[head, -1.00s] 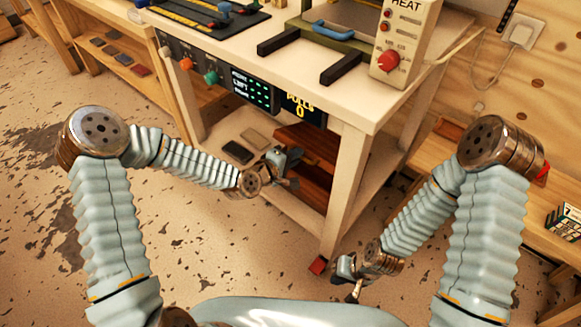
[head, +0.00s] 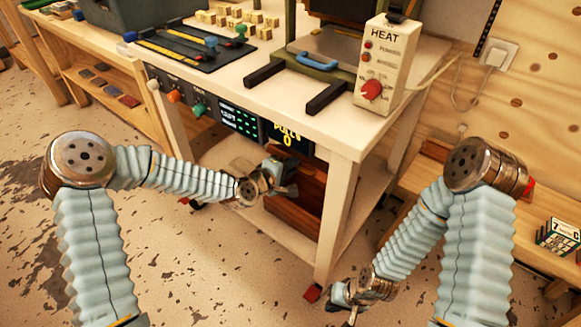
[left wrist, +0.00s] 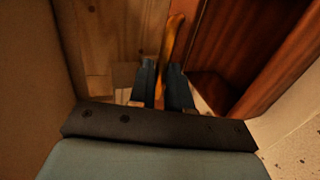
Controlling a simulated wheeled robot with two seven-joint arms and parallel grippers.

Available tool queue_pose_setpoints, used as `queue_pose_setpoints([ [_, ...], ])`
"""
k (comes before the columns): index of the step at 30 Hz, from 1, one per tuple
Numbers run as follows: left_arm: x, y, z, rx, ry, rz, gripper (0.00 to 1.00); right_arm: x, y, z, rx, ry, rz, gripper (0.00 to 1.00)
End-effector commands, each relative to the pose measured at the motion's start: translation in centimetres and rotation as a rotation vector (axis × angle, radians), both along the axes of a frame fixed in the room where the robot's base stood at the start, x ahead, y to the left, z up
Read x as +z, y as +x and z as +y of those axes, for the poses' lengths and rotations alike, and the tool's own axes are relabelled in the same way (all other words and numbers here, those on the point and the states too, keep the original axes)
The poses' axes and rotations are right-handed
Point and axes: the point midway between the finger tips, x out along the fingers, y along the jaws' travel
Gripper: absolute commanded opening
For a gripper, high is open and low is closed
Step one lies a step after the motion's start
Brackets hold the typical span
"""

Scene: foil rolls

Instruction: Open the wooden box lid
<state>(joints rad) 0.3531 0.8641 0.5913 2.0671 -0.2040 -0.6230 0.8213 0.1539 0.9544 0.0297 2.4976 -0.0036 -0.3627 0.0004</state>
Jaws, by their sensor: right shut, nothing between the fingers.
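The wooden box (head: 291,217) is reddish brown and stands on the low shelf under the white workbench. My left gripper (head: 284,178) is at the box's upper left side and covers part of it. In the left wrist view, my left gripper (left wrist: 163,84) has its two fingers on either side of a thin orange-brown wooden edge, which looks like the box lid (left wrist: 174,38) seen edge-on and tilted up. Red-brown box wood (left wrist: 270,60) lies right of it. My right gripper (head: 350,306) is shut and empty, low in front of the bench's near leg.
The bench top (head: 330,125) hangs over the box, and its near leg (head: 334,215) stands just right of it. A heat press (head: 380,65) and a slider panel (head: 185,45) are on top. A low wooden bench (head: 470,215) is at right.

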Motion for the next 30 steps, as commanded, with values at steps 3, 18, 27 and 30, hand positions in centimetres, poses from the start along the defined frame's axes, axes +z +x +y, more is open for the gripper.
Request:
queue_pose_setpoints([
  [3,0.0,0.0,0.0,-0.001,0.001,0.0,0.37,0.0,0.0,0.0,0.0,0.0,0.0,0.0],
  [18,0.7,-2.0,1.6,-0.001,0.003,0.0,0.38,-0.3,0.0,0.0,0.0,0.0,0.0,0.0],
  [27,3.2,-7.6,5.7,0.001,0.005,0.0,0.38,-0.6,0.0,0.0,-0.001,-0.001,0.0,0.0],
  [30,3.8,-9.0,6.7,0.001,0.005,0.0,0.38,-0.5,0.0,0.0,-0.001,-0.001,0.0,0.0],
])
